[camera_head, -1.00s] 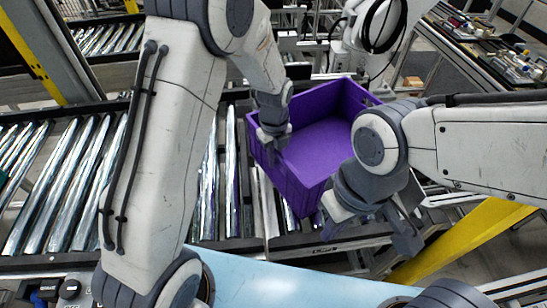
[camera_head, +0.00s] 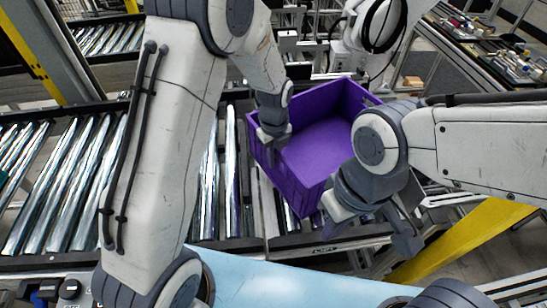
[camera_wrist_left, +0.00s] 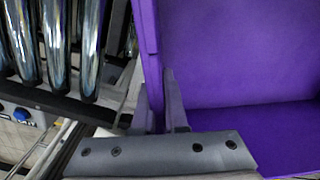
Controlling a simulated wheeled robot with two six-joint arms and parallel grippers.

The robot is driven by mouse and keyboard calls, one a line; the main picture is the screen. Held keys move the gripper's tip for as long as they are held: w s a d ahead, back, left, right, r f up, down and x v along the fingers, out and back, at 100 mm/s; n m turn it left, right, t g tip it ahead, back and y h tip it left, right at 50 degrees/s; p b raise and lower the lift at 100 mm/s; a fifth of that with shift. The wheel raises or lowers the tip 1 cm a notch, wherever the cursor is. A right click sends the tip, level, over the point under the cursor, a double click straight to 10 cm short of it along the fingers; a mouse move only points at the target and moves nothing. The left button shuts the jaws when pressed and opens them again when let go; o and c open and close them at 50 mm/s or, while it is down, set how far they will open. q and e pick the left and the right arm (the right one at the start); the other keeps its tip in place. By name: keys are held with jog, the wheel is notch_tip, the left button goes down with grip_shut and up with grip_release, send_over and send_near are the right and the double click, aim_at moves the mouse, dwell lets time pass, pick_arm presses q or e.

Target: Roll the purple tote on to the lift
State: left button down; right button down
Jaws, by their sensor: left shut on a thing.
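The purple tote (camera_head: 325,148) is an empty open box at the right end of the roller conveyor, turned at an angle. My left gripper (camera_head: 274,140) is shut on the tote's left wall. In the left wrist view, the fingers (camera_wrist_left: 162,112) straddle the tote wall (camera_wrist_left: 147,45), with the tote's inside to the right. My right gripper (camera_head: 375,226) is open and empty in front of the tote's near right side, and its forearm hides the tote's right part. I cannot clearly make out the lift; the arms and tote cover much of that area.
A light blue surface (camera_head: 275,278) lies in front. A yellow beam (camera_head: 465,238) runs at the lower right. A bench with small parts (camera_head: 495,45) is at the back right. Cables and a frame stand behind the tote.

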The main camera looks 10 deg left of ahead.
dwell(0.4)
pick_arm(q)
jog(key=c, duration=0.9)
grip_release()
notch_tip(320, 180, up, 10)
jog(key=shift+r+b, duration=0.25)
jog(key=shift+b, duration=0.65)
jog(key=s+d+n, duration=0.1)
jog(key=s+n, duration=0.5)
jog(key=s, duration=0.2)
jog(key=s+d+r+n, duration=0.1)
jog(key=s+d+n, duration=0.1)
jog(key=s+n, duration=0.5)
jog(key=s+d+r+n+h, duration=0.1)
jog(key=s+d+n, duration=0.1)
jog(key=s+n, duration=0.5)
jog(key=shift+s+r, duration=0.2)
jog(key=shift+s, duration=1.25)
